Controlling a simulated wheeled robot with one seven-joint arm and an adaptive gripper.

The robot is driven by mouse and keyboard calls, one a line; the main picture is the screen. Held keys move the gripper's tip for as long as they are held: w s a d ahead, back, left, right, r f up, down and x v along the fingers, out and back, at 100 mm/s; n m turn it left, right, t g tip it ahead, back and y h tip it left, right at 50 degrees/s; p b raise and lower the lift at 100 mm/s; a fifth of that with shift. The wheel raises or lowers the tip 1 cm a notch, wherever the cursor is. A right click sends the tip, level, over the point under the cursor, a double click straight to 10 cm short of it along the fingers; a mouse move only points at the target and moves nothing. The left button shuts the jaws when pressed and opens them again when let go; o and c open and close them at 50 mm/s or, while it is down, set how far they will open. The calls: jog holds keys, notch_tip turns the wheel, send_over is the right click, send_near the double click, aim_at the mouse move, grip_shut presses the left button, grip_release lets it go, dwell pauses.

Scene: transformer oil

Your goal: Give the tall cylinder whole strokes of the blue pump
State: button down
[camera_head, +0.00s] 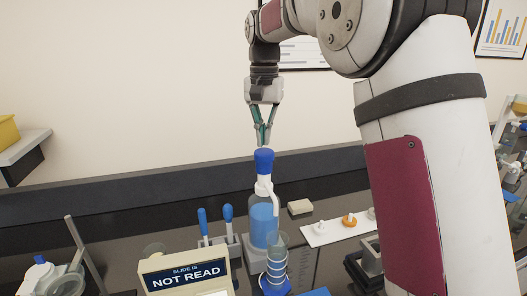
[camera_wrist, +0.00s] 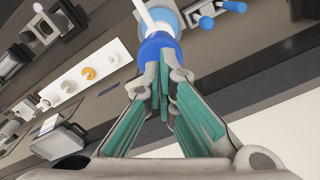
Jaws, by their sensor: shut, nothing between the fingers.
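The blue pump (camera_head: 264,162) is a blue-capped head on a white collar, on top of a clear bottle (camera_head: 263,222) of blue liquid. The tall cylinder (camera_head: 277,262) is clear, with pale rings and a blue base, and stands close in front of the bottle under the white spout. My gripper (camera_head: 263,144) points down just above the blue cap, shut and empty. In the wrist view its green-padded fingers (camera_wrist: 163,108) meet near the blue cap (camera_wrist: 158,48). I cannot tell whether the fingertips touch the cap.
A box reading NOT READ (camera_head: 186,272) stands at the front left. Two blue-handled tools (camera_head: 215,222) stand left of the bottle. A white plate (camera_head: 338,230) with small items and a beige block (camera_head: 300,207) lie to the right. A slanted metal rod (camera_head: 85,252) stands at far left.

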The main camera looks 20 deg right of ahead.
aim_at(264, 151)
dwell(0.3)
jog(key=shift+f, duration=2.25)
jog(key=shift+r, duration=1.85)
